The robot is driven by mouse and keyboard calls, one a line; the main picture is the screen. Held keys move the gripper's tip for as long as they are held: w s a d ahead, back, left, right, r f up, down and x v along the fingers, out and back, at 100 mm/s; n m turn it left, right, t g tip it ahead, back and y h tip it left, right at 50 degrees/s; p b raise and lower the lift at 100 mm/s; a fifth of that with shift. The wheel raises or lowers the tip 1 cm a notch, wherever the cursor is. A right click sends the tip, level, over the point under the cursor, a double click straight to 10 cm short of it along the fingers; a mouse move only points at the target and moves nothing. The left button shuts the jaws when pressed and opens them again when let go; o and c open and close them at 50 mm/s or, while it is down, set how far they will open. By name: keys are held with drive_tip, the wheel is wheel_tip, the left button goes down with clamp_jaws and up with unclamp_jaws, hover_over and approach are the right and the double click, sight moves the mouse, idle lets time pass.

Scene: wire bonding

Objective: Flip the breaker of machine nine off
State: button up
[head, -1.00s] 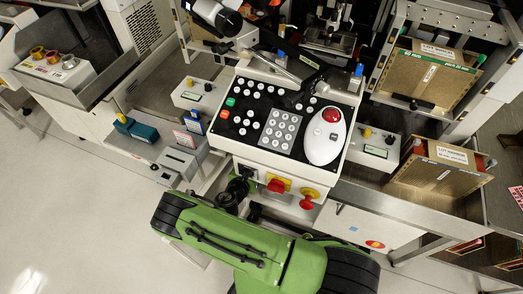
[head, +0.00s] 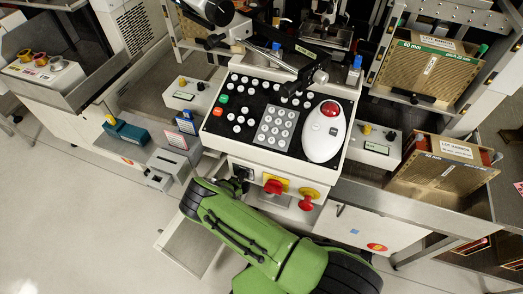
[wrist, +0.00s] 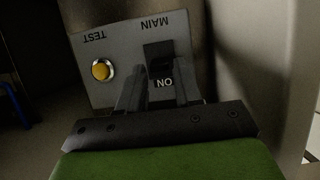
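A grey breaker panel (wrist: 100,45) with upside-down MAIN and TEST labels fills the upper middle of the wrist view. Its black breaker switch (wrist: 159,54) sits under the MAIN label, and the word ON shows at the switch's near end. A yellow round button (wrist: 101,70) is to its left. My gripper (wrist: 160,76) is open, with one finger on each side of the switch. Whether either finger touches it, I cannot tell.
Close by in the head view are the white console (head: 270,160) with its keypad, a red knob (head: 273,186) and a second red knob (head: 308,199) on its front. A small grey box (head: 168,165) stands to the left. Open floor (head: 70,220) lies at lower left.

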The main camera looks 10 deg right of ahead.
clamp_jaws()
drive_tip(key=shift+s+a+f+t+h, duration=0.1)
drive_tip(key=shift+f+t+h, duration=0.45)
drive_tip(key=shift+t, duration=0.25)
drive_tip(key=shift+a+f+t+h, duration=0.1)
drive_tip(key=shift+f+t+h, duration=0.3)
drive_tip(key=shift+t+h, duration=0.35)
drive_tip(key=shift+o, duration=1.7)
unclamp_jaws()
drive_tip(key=shift+d, duration=0.1)
drive_tip(key=shift+s, duration=0.1)
